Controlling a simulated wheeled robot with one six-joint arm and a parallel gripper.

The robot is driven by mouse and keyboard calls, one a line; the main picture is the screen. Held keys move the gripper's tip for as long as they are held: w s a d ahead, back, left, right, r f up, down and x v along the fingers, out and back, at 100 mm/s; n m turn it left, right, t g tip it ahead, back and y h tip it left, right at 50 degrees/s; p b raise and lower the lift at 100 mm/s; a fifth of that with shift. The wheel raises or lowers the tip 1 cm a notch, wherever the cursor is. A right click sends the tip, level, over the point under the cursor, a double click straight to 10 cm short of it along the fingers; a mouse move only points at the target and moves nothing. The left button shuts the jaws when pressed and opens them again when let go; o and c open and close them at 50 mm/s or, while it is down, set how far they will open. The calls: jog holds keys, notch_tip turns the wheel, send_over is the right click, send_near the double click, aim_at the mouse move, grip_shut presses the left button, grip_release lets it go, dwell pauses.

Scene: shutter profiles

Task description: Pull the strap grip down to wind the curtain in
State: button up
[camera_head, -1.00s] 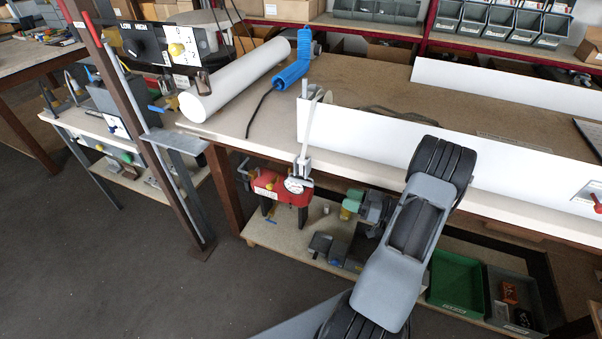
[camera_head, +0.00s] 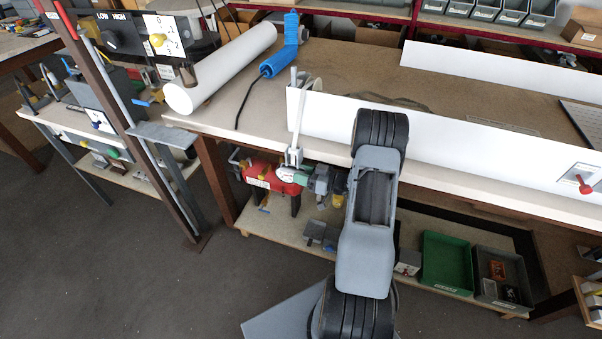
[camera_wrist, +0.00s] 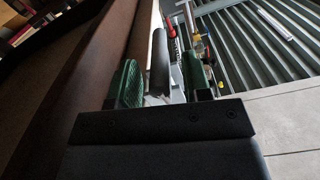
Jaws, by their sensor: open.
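The pale strap (camera_head: 299,118) hangs over the front of the bench from a reel beside the white profile. Its light grey grip (camera_head: 293,156) is at the lower end, below the bench edge. My gripper (camera_head: 297,178) shows as green pads beside the lower part of the grip; the arm comes in from the right. In the wrist view the green pads of my gripper (camera_wrist: 161,88) stand apart. A dark grey bar-like piece (camera_wrist: 159,66) shows between them, probably the grip, with gaps beside it. I cannot tell whether either pad touches it.
The bench top edge (camera_head: 400,170) runs just above my gripper. A red machine (camera_head: 262,175) stands on the lower shelf behind the grip. A brown upright post (camera_head: 125,115) is to the left. Green (camera_head: 447,285) and grey trays lie at the lower right.

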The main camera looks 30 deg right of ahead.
jog(key=shift+w+a, duration=0.15)
jog(key=shift+w, duration=0.05)
jog(key=shift+c, duration=0.2)
grip_shut()
dwell(0.4)
